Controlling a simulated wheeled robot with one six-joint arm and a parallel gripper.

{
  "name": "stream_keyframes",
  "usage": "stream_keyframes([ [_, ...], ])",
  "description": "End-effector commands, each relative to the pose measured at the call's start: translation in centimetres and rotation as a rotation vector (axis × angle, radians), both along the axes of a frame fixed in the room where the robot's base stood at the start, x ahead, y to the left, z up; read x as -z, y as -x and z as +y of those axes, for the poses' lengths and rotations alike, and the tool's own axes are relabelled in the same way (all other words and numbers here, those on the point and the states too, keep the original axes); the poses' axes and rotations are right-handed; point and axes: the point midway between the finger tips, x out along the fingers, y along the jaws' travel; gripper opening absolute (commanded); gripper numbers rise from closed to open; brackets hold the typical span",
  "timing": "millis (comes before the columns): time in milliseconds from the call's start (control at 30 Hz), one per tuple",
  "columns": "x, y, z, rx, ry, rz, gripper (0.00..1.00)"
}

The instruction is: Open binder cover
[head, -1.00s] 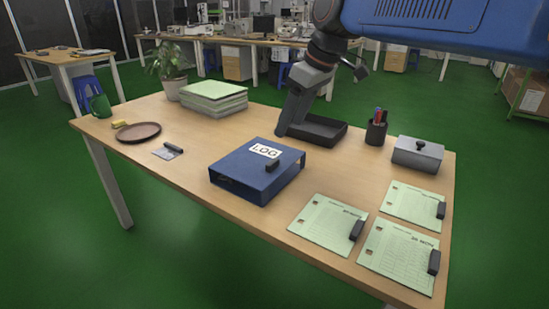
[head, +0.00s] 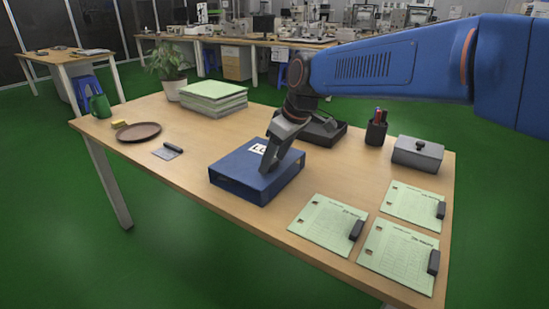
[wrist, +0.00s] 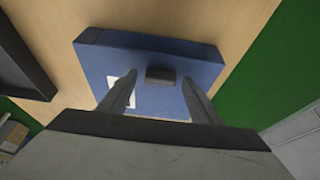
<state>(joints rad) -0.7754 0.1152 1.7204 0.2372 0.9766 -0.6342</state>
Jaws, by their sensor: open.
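The blue binder (head: 240,172) lies flat and closed on the wooden table, with a white label (head: 257,149) on its cover, partly hidden by my gripper in the head view. In the wrist view the binder (wrist: 150,58) fills the upper middle, with a small dark handle block (wrist: 161,75) on its cover. My gripper (head: 265,171) is low over the cover. In the wrist view my gripper (wrist: 160,82) is open, its two fingers on either side of the handle block with gaps to both. I cannot tell whether the fingertips touch the cover.
A black tray (head: 331,137) stands just behind the binder. Green sheets (head: 328,222) with dark clips lie to the right, near a grey box (head: 417,155) and a pen cup (head: 376,130). A brown plate (head: 138,131) is at left. Table front of the binder is clear.

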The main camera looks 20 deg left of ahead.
Motion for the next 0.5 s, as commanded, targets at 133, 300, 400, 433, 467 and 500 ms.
stream_keyframes([
  [133, 0.03, -0.01, 0.02, 0.0, 0.0, 0.0, 0.58],
  [300, 0.02, -0.01, 0.02, 0.0, 0.0, 0.0, 0.39],
  [400, 0.01, 0.0, 0.02, 0.0, 0.0, 0.0, 0.15],
  [433, 0.01, 0.0, 0.02, 0.0, 0.0, 0.0, 0.08],
  [467, 0.01, 0.0, 0.01, 0.0, 0.0, 0.0, 0.0],
  [500, 0.01, 0.0, 0.01, 0.0, 0.0, 0.0, 0.0],
])
